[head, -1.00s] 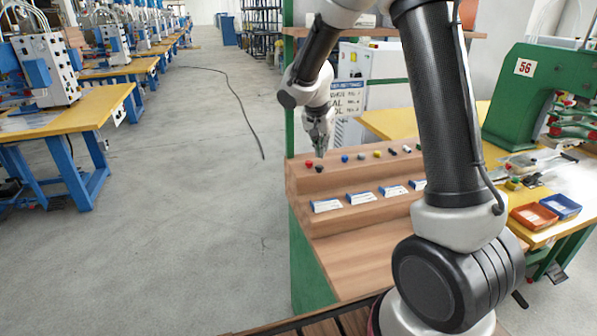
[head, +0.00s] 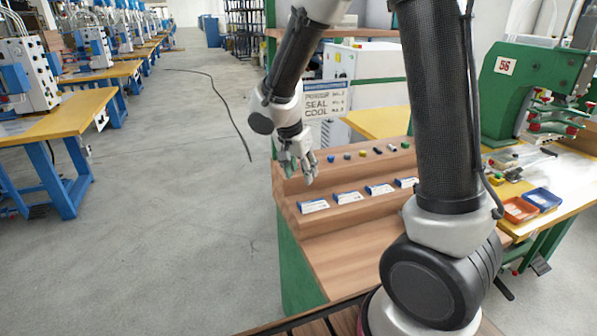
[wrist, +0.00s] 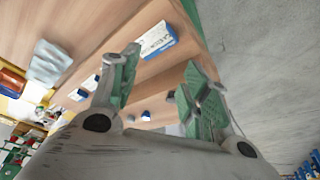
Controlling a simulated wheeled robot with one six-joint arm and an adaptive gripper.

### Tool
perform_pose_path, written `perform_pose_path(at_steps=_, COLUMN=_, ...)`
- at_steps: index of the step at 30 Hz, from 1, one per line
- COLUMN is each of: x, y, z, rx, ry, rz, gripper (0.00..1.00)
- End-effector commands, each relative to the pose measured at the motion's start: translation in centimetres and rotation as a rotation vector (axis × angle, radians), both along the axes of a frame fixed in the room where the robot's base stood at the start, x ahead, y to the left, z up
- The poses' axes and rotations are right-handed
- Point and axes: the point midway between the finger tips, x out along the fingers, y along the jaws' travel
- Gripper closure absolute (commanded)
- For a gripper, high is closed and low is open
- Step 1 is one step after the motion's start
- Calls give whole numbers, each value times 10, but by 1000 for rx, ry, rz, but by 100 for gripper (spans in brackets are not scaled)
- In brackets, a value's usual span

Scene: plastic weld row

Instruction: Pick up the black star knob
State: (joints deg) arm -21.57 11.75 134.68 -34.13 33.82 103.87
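My gripper (head: 299,178) is at the left end of the wooden stepped rack (head: 325,224), in front of its upper step. In the head view the gripper covers the left end of the upper step.
Several small knobs stand along the upper step, including a blue one (head: 331,158). Blue-and-white cards (head: 347,197) lie on the lower step. At right are a red tray (head: 520,209), a blue tray (head: 543,199) and a green machine (head: 525,85).

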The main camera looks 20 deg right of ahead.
Motion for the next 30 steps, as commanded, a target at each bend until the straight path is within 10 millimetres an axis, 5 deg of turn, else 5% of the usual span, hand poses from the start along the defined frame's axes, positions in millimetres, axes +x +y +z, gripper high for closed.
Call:
perform_pose_path(at_steps=4, x=35, y=-54, z=1, rx=51, ry=22, rz=-118, gripper=52)
perform_pose_path(at_steps=12, x=69, y=-91, z=8, rx=108, ry=122, rz=197, gripper=52)
perform_pose_path(at_steps=21, x=96, y=-77, z=23, rx=128, ry=167, rz=809, gripper=52)
perform_pose_path(at_steps=30, x=94, y=-66, z=26, rx=80, ry=205, rz=1267, gripper=52)
